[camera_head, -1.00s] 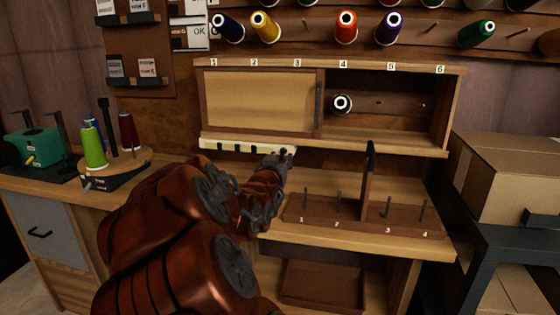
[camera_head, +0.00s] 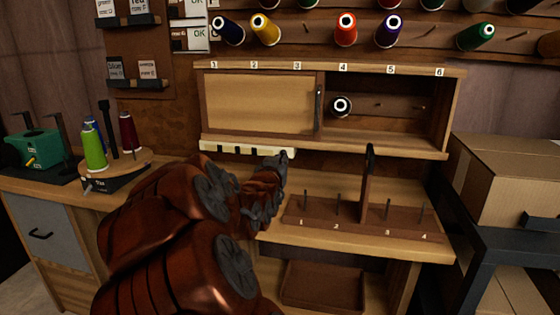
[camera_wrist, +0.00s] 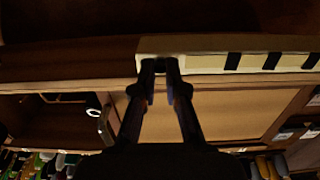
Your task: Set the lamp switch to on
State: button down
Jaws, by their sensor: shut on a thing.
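The lamp is a cream bar with dark bands (camera_head: 243,151) under the front edge of the wall cabinet. It also shows in the wrist view (camera_wrist: 200,64), where the picture is upside down. My gripper (camera_head: 280,158) is at the bar's right end in the head view. In the wrist view its two fingers (camera_wrist: 160,66) come together at the tips over the bar's end. They are shut on a small dark piece there, which seems to be the lamp switch. The fingers hide most of it, so its setting cannot be read.
A pegged tray (camera_head: 310,216) with an upright divider stands below, right of my arm. Cardboard boxes (camera_head: 505,180) are at the right.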

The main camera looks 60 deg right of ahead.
aim_at(283, 154)
notch_tip(283, 154, up, 2)
jog(key=g+y+p, duration=0.1)
jog(key=y+p, duration=0.1)
jog(key=p, duration=0.4)
jog(key=shift+r+y, duration=0.15)
jog(key=shift+y, duration=0.15)
jog(key=y+p, duration=0.1)
jog(key=p, duration=0.2)
jog(key=r+g+y+p, duration=0.1)
jog(key=y+p, duration=0.1)
jog(key=p, duration=0.1)
jog(key=shift+d, duration=0.15)
jog(key=p, duration=0.1)
jog(key=y+p, duration=0.1)
jog(key=p, duration=0.1)
jog(key=shift+w+d+r+g+y, duration=0.1)
jog(key=shift+d+r+g+y, duration=0.05)
jog(key=shift+r+g+y, duration=0.15)
jog(key=y+p, duration=0.1)
jog(key=p, duration=0.2)
jog(key=shift+d+g+y, duration=0.15)
jog(key=shift+g+y, duration=0.15)
jog(key=shift+y, duration=0.1)
jog(key=shift+f, duration=0.1)
jog(key=c, duration=1.2)
grip_release()
